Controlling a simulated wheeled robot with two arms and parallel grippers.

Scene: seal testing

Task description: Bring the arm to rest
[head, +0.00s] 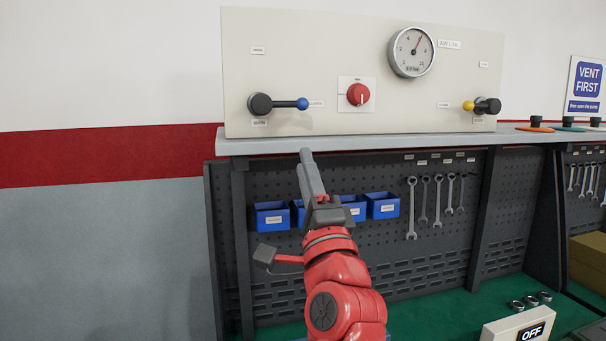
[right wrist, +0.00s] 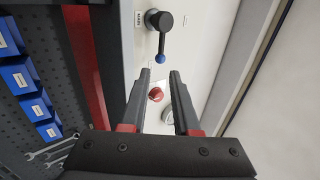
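My right arm (head: 330,265) is red and reaches up from the bottom middle of the head view. Its gripper (head: 307,155) points upward in front of the bench edge, below the panel. In the right wrist view the two fingers of this gripper (right wrist: 160,73) stand apart, with nothing between them. The panel (head: 300,60) carries a blue-tipped lever (head: 290,104), a red knob (head: 358,94), a yellow-tipped lever (head: 482,105) and a round gauge (head: 411,52). The blue-tipped lever also shows beyond the fingertips in the right wrist view (right wrist: 160,40). My left gripper is not in view.
A grey shelf edge (head: 400,139) runs under the panel. Blue bins (head: 383,205) and hanging wrenches (head: 411,208) are on the pegboard behind my arm. A box marked OFF (head: 515,327) is at lower right. The wall at left is clear.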

